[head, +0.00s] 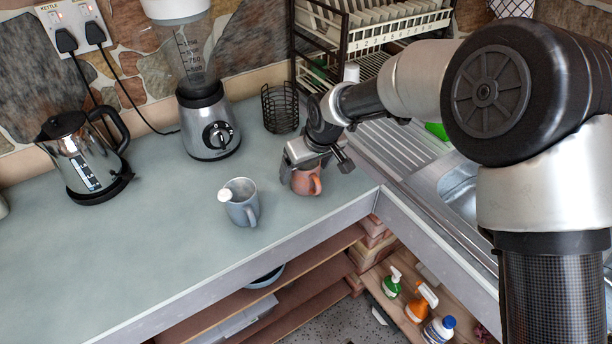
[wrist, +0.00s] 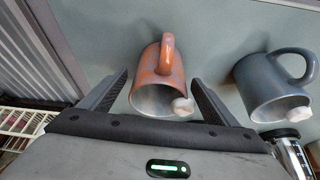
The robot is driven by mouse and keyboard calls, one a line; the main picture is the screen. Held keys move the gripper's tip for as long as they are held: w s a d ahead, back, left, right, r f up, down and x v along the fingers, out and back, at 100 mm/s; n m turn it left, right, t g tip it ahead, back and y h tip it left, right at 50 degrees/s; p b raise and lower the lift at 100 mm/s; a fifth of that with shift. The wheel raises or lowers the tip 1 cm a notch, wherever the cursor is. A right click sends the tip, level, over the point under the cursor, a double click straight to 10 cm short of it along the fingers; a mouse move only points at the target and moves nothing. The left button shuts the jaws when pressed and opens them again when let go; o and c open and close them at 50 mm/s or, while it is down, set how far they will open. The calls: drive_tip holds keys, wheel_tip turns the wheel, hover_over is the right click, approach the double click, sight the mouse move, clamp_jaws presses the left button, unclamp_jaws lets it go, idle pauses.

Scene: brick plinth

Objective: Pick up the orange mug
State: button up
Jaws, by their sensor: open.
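The orange mug (head: 306,181) stands on the counter near the inner corner by the sink, partly hidden by my gripper in the head view. In the wrist view the orange mug (wrist: 160,80) lies between the two open fingers, with its handle pointing away from the palm and a whitish lump at its rim. My gripper (head: 303,172) is right over and around the mug. In the wrist view my gripper (wrist: 163,90) is open, with gaps between the fingers and the mug's sides.
A grey-blue mug (head: 241,205) stands to the left; it also shows in the wrist view (wrist: 268,85). A blender (head: 207,125), a kettle (head: 80,155) and a black wire basket (head: 280,108) stand behind. A dish rack (head: 375,35) and sink (head: 460,185) are right. The counter front-left is clear.

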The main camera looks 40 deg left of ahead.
drive_tip(key=c, duration=1.4)
drive_tip(key=shift+r, duration=0.2)
